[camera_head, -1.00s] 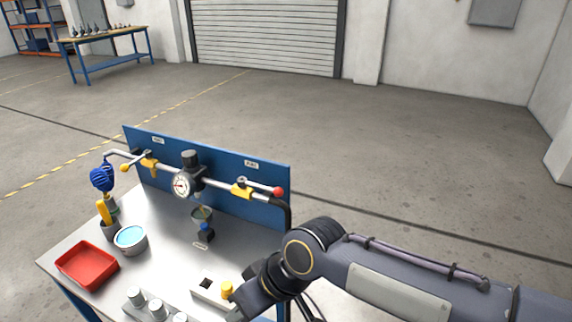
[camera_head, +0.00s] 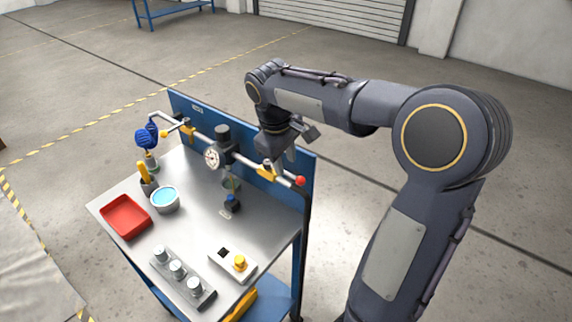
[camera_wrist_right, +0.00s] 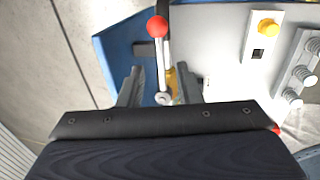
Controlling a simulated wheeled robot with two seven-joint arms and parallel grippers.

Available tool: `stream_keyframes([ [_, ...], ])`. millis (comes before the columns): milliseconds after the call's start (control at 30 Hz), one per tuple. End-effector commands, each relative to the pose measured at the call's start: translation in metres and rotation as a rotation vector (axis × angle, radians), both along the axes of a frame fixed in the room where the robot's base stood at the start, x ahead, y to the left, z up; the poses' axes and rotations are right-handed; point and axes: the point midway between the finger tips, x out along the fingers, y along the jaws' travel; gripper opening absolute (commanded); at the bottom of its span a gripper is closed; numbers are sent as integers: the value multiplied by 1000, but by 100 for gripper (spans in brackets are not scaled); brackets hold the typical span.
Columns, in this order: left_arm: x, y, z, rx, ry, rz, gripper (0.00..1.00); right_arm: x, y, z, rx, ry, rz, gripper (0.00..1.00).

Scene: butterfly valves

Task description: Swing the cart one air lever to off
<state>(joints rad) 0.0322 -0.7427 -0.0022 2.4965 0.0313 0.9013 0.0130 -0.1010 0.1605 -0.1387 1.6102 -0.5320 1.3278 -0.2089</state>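The cart (camera_head: 107,215) carries a blue panel (camera_head: 180,103) with a grey pipe and two levers. The right lever has a red ball knob (camera_head: 300,181) and a yellow valve body (camera_head: 266,171). The left lever ends in a yellow ball (camera_head: 164,133). The panel labels are too small to read. My right gripper (camera_head: 282,154) is over the red-knobbed lever. In the right wrist view its fingers (camera_wrist_right: 160,85) are apart, with the lever's grey handle (camera_wrist_right: 162,60) between them and gaps on both sides. My left gripper is out of view.
A round gauge (camera_head: 212,158) sits mid-pipe. A red tray (camera_head: 125,217), a bowl of blue liquid (camera_head: 165,199), a box with a yellow button (camera_head: 239,262) and a grey block with several knobs (camera_head: 177,269) stand on the cart.

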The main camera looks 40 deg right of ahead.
Motion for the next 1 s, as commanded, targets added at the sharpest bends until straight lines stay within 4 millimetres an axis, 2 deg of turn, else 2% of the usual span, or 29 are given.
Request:
stream_keyframes([
  [200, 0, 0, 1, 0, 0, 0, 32, 1, -5, -24, 1, 0, -1, 32],
  [533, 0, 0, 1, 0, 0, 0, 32, 1, -5, -28, 2, -2, -1, 32],
  [767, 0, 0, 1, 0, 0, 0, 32, 1, -5, -28, 2, -2, -2, 1],
  [1000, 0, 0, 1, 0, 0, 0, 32, 1, -5, -28, 2, -2, -2, 0],
])
